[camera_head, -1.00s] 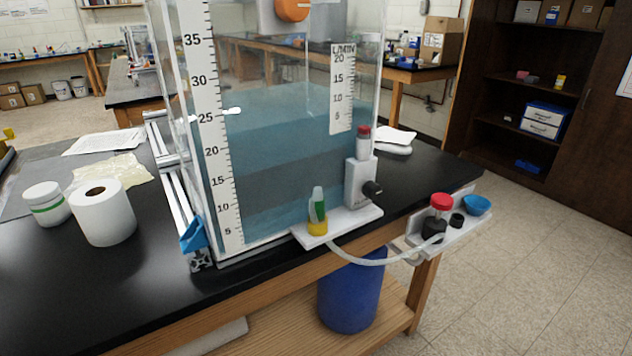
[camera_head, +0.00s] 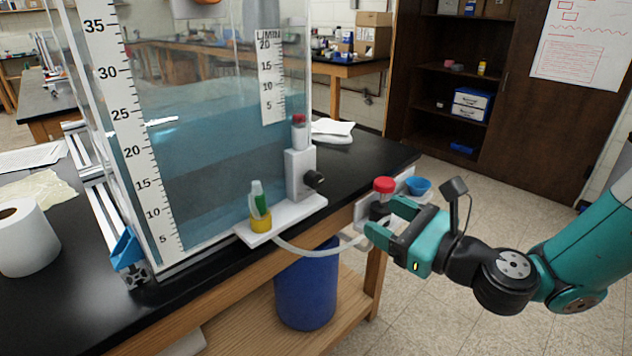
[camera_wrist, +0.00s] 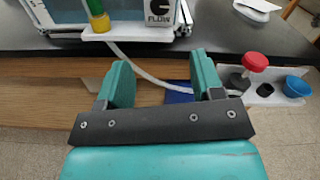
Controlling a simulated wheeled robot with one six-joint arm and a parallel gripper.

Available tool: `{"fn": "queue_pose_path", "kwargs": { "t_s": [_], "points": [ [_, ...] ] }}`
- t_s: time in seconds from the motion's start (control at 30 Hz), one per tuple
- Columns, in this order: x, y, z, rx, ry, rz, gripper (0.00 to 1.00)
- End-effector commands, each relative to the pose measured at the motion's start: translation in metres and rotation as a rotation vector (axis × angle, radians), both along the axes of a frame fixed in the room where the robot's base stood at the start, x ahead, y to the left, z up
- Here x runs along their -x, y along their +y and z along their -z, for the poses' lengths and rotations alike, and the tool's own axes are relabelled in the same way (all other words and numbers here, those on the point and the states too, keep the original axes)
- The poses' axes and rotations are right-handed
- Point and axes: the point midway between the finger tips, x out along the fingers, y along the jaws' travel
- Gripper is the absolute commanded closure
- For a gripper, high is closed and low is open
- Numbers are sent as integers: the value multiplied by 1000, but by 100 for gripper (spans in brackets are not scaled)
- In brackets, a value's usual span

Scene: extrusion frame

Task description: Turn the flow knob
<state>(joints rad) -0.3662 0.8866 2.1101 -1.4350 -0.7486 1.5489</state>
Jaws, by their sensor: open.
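The flow knob (camera_head: 314,180) is a small black knob on the right side of a grey flow-meter block (camera_head: 299,172). The block stands upright on a white shelf at the front of the water tank (camera_head: 205,150).
A yellow-based tube with a green part (camera_head: 260,208) stands on the white shelf (camera_head: 290,218). A clear hose (camera_head: 318,250) hangs toward a side tray with a red-capped item (camera_head: 383,186) and blue bowl (camera_head: 418,186), close to my gripper. A blue bin (camera_head: 306,290) stands below.

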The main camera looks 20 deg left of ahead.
Motion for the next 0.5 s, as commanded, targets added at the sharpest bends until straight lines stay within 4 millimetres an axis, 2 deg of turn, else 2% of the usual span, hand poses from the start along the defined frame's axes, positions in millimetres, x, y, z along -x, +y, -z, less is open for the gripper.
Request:
{"fn": "queue_pose_path", "kwargs": {
  "t_s": [0.17,0.5],
  "points": [
    [-9,25,-6,-3,-3,-2,39],
    [-39,98,-5,1,-7,-4,39]
  ]
}}
